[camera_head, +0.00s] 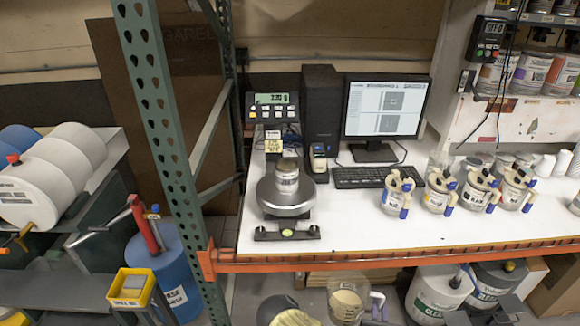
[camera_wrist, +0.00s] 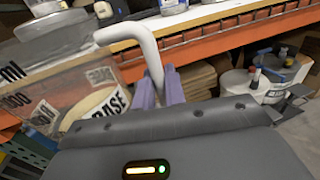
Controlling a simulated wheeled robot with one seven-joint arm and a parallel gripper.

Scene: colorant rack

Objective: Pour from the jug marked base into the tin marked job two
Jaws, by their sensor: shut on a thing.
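A clear jug (camera_wrist: 75,85) with a BASE label and cream-coloured contents fills the left of the wrist view. My gripper (camera_wrist: 160,88) is shut on its pale handle. In the head view the jug (camera_head: 347,300) is at the bottom centre, in front of and below the bench edge, apart from the bench. A small tin (camera_head: 287,176) stands on the round pan of the scale (camera_head: 285,200); its label is too small to read. The pan also shows at the upper left of the wrist view (camera_wrist: 60,38).
Several lidded jugs (camera_head: 438,193) stand on the white bench (camera_head: 350,225), right of the scale. A monitor (camera_head: 385,110) and keyboard (camera_head: 378,177) are behind. The orange bench beam (camera_head: 400,258) lies between jug and scale. A green upright post (camera_head: 165,130) stands left.

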